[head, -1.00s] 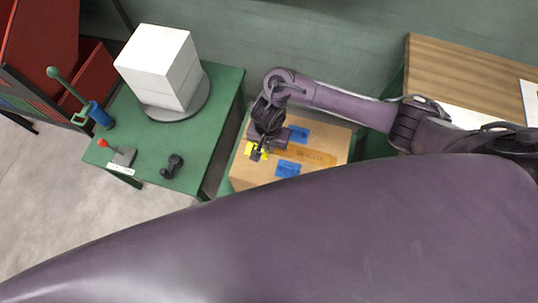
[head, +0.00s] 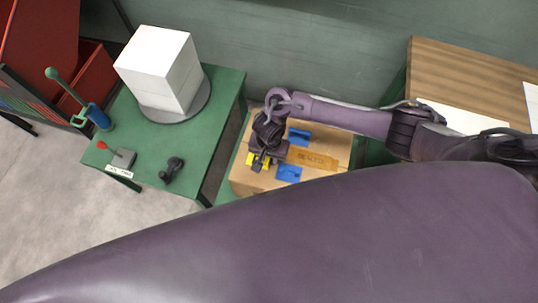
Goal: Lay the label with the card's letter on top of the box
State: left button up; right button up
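A white box (head: 158,70), which looks like stacked blocks, stands on a grey round plate (head: 187,115) on the green table at the left. My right gripper (head: 258,164) points down over a yellow piece (head: 250,159) on the wooden board (head: 240,181); whether its fingers are open or shut is too small to tell. Two blue pieces, one behind (head: 300,136) and one in front (head: 289,174), lie on the board beside the gripper. No letter is readable on these pieces. A white card (head: 450,117) lies on the wooden table at the right, partly behind my arm. My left gripper is out of view.
A red cabinet (head: 35,35) stands at the far left. A large purple part of mine covers the bottom.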

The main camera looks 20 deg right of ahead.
aim_at(269, 161)
notch_tip(269, 161, up, 12)
jog(key=p, duration=0.4)
dwell(0.7)
